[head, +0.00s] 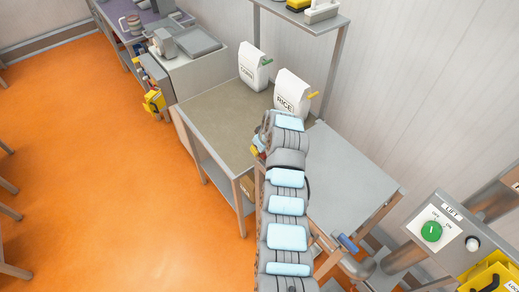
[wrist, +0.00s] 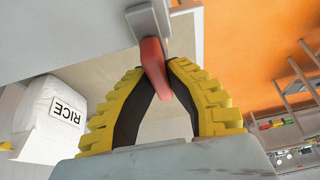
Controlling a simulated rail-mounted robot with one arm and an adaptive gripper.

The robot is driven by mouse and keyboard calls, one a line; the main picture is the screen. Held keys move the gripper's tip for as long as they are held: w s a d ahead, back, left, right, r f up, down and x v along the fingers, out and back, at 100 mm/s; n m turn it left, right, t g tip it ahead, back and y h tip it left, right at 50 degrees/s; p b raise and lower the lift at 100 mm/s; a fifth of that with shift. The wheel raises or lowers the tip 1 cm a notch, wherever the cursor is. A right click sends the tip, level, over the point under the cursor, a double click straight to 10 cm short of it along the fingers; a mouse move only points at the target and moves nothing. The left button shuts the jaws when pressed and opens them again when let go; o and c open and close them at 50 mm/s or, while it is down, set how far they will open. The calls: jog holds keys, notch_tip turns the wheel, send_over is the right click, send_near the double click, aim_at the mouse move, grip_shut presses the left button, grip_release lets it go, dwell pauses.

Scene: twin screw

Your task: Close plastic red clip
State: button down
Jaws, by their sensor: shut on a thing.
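The red clip (wrist: 153,62) shows in the wrist view as a red bar sticking out from a grey metal piece (wrist: 148,24). My gripper (wrist: 160,68) has yellow ribbed fingers with dark inner pads. Its fingertips meet on either side of the red clip, so it is shut on it. Part of the clip is hidden between the tips. In the head view my arm covers most of this spot, and only a bit of my gripper (head: 257,153) shows by the table edge. I cannot tell from these views how far the clip is closed.
A grey surface (head: 350,178) lies right of my arm. A control box (head: 436,231) is at the right. Orange floor is open at left.

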jog(key=shift+f, duration=0.1)
jog(key=c, duration=1)
grip_release()
jog(key=shift+c, duration=0.2)
jog(key=v, duration=1.2)
